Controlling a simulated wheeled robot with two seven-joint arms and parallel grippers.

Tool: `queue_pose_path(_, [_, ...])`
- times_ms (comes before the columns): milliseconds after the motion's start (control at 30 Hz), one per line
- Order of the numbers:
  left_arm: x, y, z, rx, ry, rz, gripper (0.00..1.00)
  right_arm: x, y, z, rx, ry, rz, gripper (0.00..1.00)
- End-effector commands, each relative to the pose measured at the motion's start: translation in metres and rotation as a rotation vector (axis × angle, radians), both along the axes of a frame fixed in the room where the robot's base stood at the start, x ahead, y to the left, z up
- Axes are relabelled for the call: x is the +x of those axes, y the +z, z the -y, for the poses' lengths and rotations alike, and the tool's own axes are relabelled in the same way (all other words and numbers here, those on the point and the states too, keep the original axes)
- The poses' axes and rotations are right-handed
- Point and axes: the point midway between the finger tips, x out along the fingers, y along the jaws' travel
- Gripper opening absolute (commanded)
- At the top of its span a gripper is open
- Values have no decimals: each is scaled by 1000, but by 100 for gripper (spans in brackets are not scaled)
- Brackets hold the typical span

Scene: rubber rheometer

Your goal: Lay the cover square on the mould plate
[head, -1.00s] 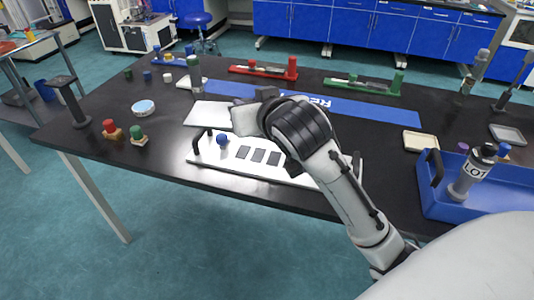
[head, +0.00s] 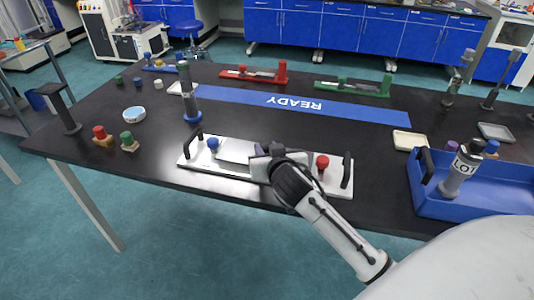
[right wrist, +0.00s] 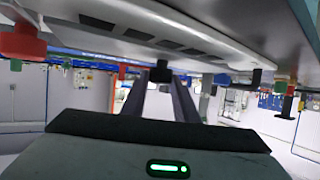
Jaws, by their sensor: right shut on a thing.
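The cover, a thin pale square sheet (head: 235,151), is over the left and middle part of the white mould plate (head: 206,164) in the head view. My right gripper (head: 258,163) is shut on its right side. Whether the cover touches the plate or hangs just above it, I cannot tell. The plate has a blue knob (head: 212,144) at left, a red knob (head: 323,161) at right and black end handles. The gripper hides the plate's middle. The right wrist view shows the gripper fingers (right wrist: 168,92) under a pale, tilted surface with dark squares. My left gripper is out of view.
A blue tray (head: 425,208) with a labelled cylinder stands at right. A blue-based grey cylinder (head: 189,100) stands behind the plate's left end. The blue READY strip (head: 290,101) lies behind; black table between is clear.

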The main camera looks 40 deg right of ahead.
Motion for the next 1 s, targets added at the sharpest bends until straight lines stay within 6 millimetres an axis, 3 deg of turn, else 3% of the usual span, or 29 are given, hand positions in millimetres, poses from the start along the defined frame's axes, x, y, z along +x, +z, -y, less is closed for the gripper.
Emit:
queue_pose_path(100, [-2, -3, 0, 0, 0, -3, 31, 0, -12, 0, -2, 2, 1, 0])
queue_pose_path(400, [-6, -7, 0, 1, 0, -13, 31, 0, -14, 0, 0, 1, 2, 0])
queue_pose_path(433, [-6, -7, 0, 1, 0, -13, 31, 0, -15, 0, 0, 1, 0, 29])
queue_pose_path(533, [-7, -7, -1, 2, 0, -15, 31, 0, -15, 0, -1, 1, 0, 46])
queue_pose_path(867, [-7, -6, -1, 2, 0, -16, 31, 0, -11, 0, -1, 0, 1, 46])
queue_pose_path(1000, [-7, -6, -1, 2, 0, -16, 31, -11, -7, -6, 1, 3, 0, 46])
